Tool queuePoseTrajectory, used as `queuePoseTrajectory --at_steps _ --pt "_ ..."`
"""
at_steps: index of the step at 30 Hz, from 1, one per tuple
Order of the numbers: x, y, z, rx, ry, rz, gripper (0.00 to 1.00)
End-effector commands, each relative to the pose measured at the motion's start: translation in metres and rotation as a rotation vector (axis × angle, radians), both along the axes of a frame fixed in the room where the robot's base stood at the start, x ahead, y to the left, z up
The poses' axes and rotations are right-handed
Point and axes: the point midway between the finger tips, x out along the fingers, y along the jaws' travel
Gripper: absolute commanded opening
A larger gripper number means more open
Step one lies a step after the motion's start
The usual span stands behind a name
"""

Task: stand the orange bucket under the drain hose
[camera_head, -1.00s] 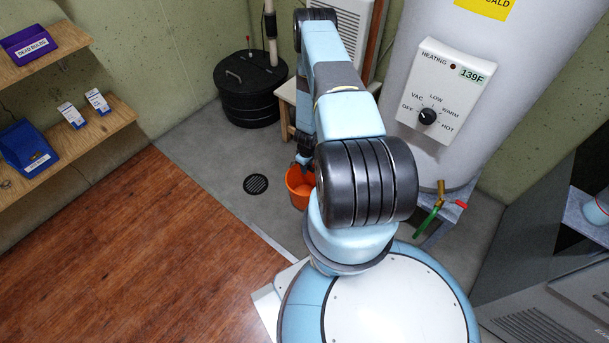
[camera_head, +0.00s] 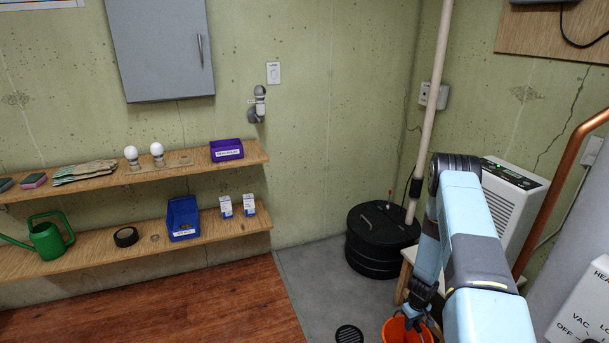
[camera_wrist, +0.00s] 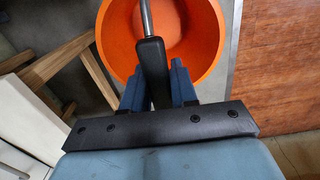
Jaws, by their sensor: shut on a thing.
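The orange bucket (camera_head: 398,333) is at the bottom edge of the head view, partly cut off. In the wrist view the bucket (camera_wrist: 207,45) is seen from above, open and with nothing visible inside. My gripper (camera_wrist: 157,85) is shut on the bucket's handle, a metal bar with a dark grip between the blue fingers. My gripper (camera_head: 415,314) also shows above the bucket in the head view. I cannot tell whether the bucket touches the floor. I cannot make out the drain hose in any view.
A white dehumidifier (camera_head: 508,205) stands on a wooden stand (camera_head: 404,280) behind my arm. A black lidded sump basin (camera_head: 378,243) with a pale pipe (camera_head: 432,100) is in the corner. A floor drain (camera_head: 349,334) lies left of the bucket. Shelves (camera_head: 120,255) line the left wall.

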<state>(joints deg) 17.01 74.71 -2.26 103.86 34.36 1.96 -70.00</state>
Motion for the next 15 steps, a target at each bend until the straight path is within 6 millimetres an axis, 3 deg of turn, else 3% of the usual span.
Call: queuePoseTrajectory --at_steps 6,15 --pt "0.028 0.028 0.068 -0.016 -0.002 -0.042 0.0" --pt "0.05 0.076 0.159 -0.023 -0.006 -0.127 0.0"
